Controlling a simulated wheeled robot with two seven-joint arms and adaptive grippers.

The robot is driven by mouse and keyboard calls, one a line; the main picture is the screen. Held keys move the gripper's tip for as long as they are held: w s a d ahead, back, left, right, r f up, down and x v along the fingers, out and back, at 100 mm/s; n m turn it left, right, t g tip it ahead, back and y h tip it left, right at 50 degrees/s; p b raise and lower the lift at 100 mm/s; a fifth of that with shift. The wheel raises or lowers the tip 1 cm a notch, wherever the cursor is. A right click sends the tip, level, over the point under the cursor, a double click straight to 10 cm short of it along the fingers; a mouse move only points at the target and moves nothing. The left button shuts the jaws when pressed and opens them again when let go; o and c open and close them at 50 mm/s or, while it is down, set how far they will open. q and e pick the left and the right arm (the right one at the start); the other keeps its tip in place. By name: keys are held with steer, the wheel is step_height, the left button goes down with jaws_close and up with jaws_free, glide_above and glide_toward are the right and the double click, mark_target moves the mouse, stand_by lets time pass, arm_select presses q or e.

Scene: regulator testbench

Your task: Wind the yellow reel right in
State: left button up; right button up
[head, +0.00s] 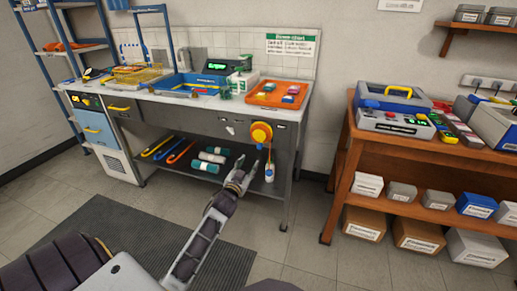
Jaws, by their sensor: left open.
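The yellow reel (261,132) is mounted on the front of the workbench, near its right end. My left gripper (246,168) is open, below and a little left of the reel and just left of the hanging piece. It looks apart from both, though the exact gap is hard to tell. My right gripper is not in view.
The workbench (215,103) carries a blue tray (190,84) and an orange tray (279,93). Its lower shelf holds rolls and coloured tools. A wooden shelf unit (349,128) with boxes stands at the right. A dark mat (130,235) lies on the open floor.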

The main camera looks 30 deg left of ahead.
arm_select(q)
steer(key=n, duration=0.3)
steer(key=shift+d+n, duration=0.1)
steer(key=shift+n, duration=0.2)
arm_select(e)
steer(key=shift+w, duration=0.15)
arm_select(q)
steer(key=shift+w, duration=0.15)
steer(key=b, duration=0.2)
glide_toward(259, 147)
steer(key=shift+w, duration=1.4)
steer(key=shift+w+a+f, duration=0.1)
steer(key=shift+w+a, duration=0.6)
steer(key=shift+w, duration=0.25)
steer(key=shift+w+a+b, duration=0.15)
steer(key=shift+w+b, duration=0.25)
steer(key=shift+w, duration=0.25)
steer(key=shift+x, duration=0.9)
steer(key=shift+b+x, duration=0.5)
steer(key=shift+x, duration=0.3)
steer(key=shift+w, duration=0.2)
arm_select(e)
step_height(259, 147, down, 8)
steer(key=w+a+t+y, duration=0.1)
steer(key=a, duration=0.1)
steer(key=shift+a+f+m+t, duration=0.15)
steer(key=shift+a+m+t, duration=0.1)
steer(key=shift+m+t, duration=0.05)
